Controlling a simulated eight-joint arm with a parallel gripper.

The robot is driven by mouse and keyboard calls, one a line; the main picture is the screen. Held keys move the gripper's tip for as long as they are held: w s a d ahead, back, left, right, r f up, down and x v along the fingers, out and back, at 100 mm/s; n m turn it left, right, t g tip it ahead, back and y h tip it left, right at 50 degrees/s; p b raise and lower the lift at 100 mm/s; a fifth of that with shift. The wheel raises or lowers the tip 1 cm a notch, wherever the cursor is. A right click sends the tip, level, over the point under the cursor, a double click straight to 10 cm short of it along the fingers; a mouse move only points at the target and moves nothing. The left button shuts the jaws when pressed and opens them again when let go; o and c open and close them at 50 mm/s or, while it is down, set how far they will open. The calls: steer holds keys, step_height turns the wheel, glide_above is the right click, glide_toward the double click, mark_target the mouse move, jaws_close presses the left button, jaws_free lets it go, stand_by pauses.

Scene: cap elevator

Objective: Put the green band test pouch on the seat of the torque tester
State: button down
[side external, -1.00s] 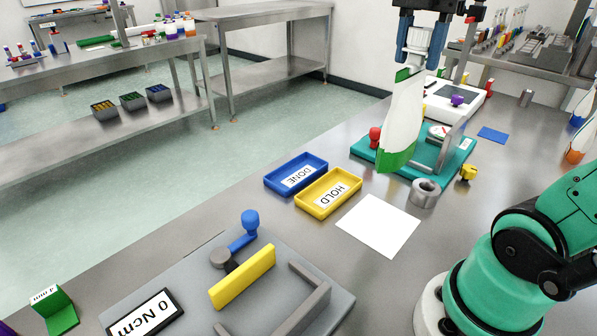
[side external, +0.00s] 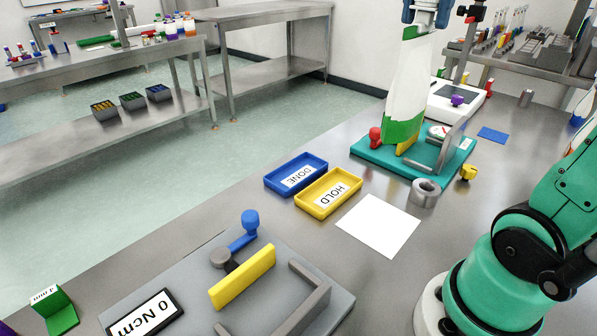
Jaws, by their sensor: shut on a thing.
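The green band test pouch (side external: 410,80) is white with a green band at its bottom and a green strip at its top. It hangs upright from my gripper (side external: 427,14), which is shut on its top end at the upper edge of the view. The pouch is in front of or above the teal fixture (side external: 375,153); I cannot tell its exact height. The grey torque tester (side external: 205,285), with a "0 Ncm" display (side external: 145,314), lies in the foreground. It has a yellow bar (side external: 242,277), a grey bracket and a blue-knobbed lever (side external: 250,222).
A blue DONE tray (side external: 278,185), a yellow HOLD tray (side external: 320,211), a white sheet (side external: 378,226) and a metal ring (side external: 416,198) lie between tester and fixture. A red knob (side external: 375,138) and upright bracket stand on the teal fixture. A green block (side external: 58,312) stands at lower left.

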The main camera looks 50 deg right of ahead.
steer(key=w+a+r, duration=0.2)
steer(key=a, duration=2.4)
step_height(320, 180, down, 20)
steer(key=shift+c, duration=2.1)
jaws_free()
